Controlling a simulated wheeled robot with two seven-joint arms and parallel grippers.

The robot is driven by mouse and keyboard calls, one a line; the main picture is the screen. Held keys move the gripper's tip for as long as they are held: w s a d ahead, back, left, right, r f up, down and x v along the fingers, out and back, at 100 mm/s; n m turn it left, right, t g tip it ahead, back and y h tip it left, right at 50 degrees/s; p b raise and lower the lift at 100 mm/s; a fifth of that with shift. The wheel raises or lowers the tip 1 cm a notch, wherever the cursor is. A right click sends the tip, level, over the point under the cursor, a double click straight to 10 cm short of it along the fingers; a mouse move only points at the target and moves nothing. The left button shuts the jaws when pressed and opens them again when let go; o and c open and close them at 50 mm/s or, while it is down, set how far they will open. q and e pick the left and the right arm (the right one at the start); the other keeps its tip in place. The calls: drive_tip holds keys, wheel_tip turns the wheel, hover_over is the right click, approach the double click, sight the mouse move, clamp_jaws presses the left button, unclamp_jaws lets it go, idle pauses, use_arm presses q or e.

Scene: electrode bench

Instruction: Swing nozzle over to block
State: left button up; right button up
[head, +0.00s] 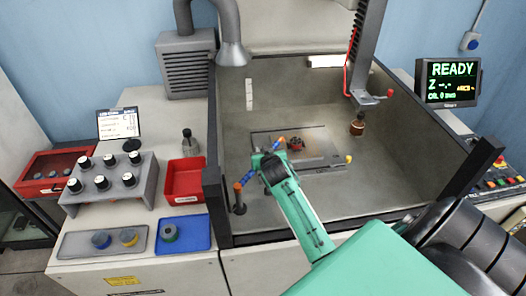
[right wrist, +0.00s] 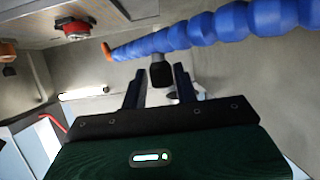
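The nozzle (head: 248,177) is a blue segmented hose with an orange tip, rising from a post at the tank's front left. In the head view its middle is hidden behind my right gripper (head: 268,162). In the right wrist view the blue nozzle (right wrist: 190,35) crosses the top, and its orange tip (right wrist: 106,50) points left toward a round red-and-dark piece (right wrist: 76,29). My right gripper (right wrist: 158,82) has its fingers apart, with a dark tab (right wrist: 161,74) below the hose between their tips. I cannot tell whether they touch it. My left gripper is not in view.
The red-and-dark piece (head: 296,143) sits on a grey plate (head: 325,160) in the tank. A vertical head with a copper-coloured electrode (head: 357,127) hangs behind to the right. Tank walls (head: 217,195) stand at the sides. A red tray (head: 184,180) is outside, left.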

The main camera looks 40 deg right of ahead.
drive_tip(key=shift+s, duration=0.1)
drive_tip(key=shift+s+a+r, duration=0.15)
drive_tip(key=shift+s+a, duration=0.1)
drive_tip(key=shift+s, duration=0.15)
drive_tip(key=b+v, duration=0.3)
drive_tip(key=v, duration=0.9)
drive_tip(key=shift+s+r, duration=0.2)
drive_tip(key=shift+s, duration=0.15)
drive_tip(key=shift+a+f, duration=0.1)
drive_tip(key=shift+a, duration=0.05)
